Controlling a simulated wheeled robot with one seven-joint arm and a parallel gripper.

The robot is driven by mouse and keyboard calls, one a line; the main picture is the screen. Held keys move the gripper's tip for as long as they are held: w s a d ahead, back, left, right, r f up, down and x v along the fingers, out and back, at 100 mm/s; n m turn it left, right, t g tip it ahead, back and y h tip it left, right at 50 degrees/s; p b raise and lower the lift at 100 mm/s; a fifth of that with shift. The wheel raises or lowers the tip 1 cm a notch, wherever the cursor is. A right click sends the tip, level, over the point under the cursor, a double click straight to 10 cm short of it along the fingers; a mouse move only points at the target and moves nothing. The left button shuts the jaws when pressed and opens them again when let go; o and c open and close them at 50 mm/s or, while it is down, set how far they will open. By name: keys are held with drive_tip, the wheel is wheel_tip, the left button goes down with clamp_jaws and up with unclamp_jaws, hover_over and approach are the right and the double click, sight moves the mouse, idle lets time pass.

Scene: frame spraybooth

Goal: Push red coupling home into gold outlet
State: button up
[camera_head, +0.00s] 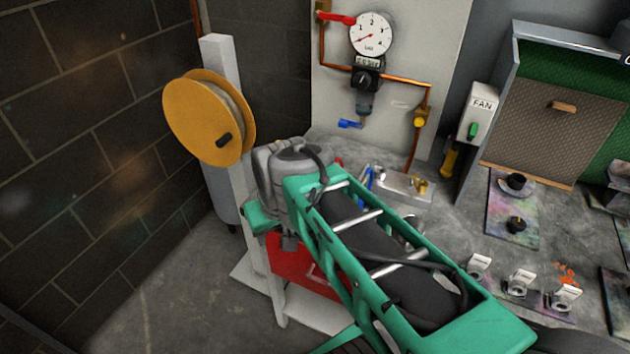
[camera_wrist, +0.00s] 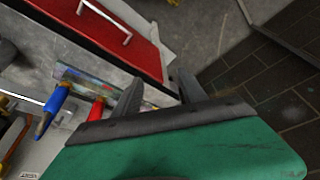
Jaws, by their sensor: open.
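My gripper (camera_wrist: 157,78) is open in the wrist view, its two dark fingers spread with nothing between them. A red coupling (camera_wrist: 95,112) shows just left of the left finger, apart from the space between the fingers. In the head view a small red piece (camera_head: 338,162) shows behind my arm and may be the same coupling; the rest is hidden. The gold outlet (camera_head: 420,186) is on the right of a small metal block (camera_head: 395,184) on the bench. Whether the coupling touches any outlet cannot be told. My fingers are not clear in the head view.
A blue fitting (camera_wrist: 52,105) is left of the red coupling. A red drawer front (camera_wrist: 125,35) with a metal handle lies beyond the fingers. A yellow reel (camera_head: 208,117) on a white post stands left of my arm. A gauge panel (camera_head: 335,90) rises behind the metal block.

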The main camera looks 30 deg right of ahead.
drive_tip(key=w+d+r+m+h+p, duration=0.1)
drive_tip(key=w+d+r+m, duration=0.15)
drive_tip(key=d, duration=0.55)
drive_tip(key=w+d+r+m, duration=0.1)
drive_tip(key=w+d+r, duration=0.15)
drive_tip(key=d, duration=0.65)
drive_tip(key=p+x, duration=0.1)
drive_tip(key=x, duration=0.6)
drive_tip(key=shift+w+d+p, duration=0.15)
drive_tip(key=shift+p, duration=0.15)
drive_tip(key=shift+w+f, duration=0.15)
drive_tip(key=shift+f, duration=0.3)
drive_tip(key=shift+t, duration=0.3)
drive_tip(key=shift+c, duration=0.4)
clamp_jaws()
